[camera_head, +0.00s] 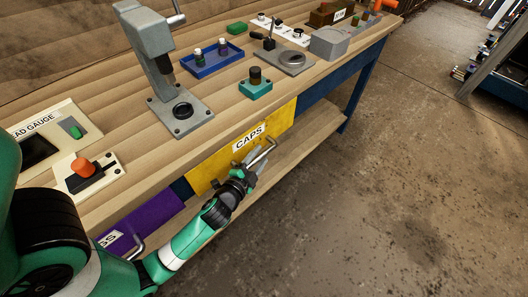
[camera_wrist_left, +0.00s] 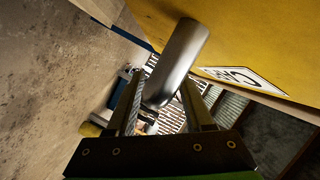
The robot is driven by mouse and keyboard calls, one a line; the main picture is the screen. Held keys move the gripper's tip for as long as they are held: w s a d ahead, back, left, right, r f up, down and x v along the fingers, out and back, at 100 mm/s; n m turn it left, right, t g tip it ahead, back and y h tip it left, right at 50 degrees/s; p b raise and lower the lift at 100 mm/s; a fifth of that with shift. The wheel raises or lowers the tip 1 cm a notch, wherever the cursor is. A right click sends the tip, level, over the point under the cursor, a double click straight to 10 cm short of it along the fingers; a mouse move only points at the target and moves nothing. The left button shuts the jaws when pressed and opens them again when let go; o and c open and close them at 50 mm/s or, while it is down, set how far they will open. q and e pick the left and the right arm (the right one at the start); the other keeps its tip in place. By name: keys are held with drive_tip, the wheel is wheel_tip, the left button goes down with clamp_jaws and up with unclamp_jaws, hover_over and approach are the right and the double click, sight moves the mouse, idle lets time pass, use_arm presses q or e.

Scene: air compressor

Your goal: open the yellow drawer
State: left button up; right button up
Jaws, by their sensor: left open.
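The yellow drawer (camera_head: 208,172), labelled CAPS, sits under the workbench top in the head view, its front about level with the bench edge. Its silver bar handle (camera_head: 264,151) stands out from the front. My left gripper (camera_head: 255,164) is at the handle, its fingers open. In the left wrist view the handle (camera_wrist_left: 177,58) lies between and just beyond the fingertips (camera_wrist_left: 162,84), apparently without being clamped. The yellow front (camera_wrist_left: 250,35) fills the upper right there. Contact between fingers and handle cannot be told. My right gripper is not in view.
A purple drawer (camera_head: 150,214) with its own handle is to the left, partly behind my left arm. The bench top holds a grey press (camera_head: 150,45), a blue tray (camera_head: 213,65) and a teal block (camera_head: 256,88).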

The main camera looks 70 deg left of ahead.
use_arm(q)
drive_tip(key=shift+w+a+f, duration=0.1)
drive_tip(key=shift+w, duration=0.05)
drive_tip(key=shift+c, duration=0.6)
clamp_jaws()
idle(0.8)
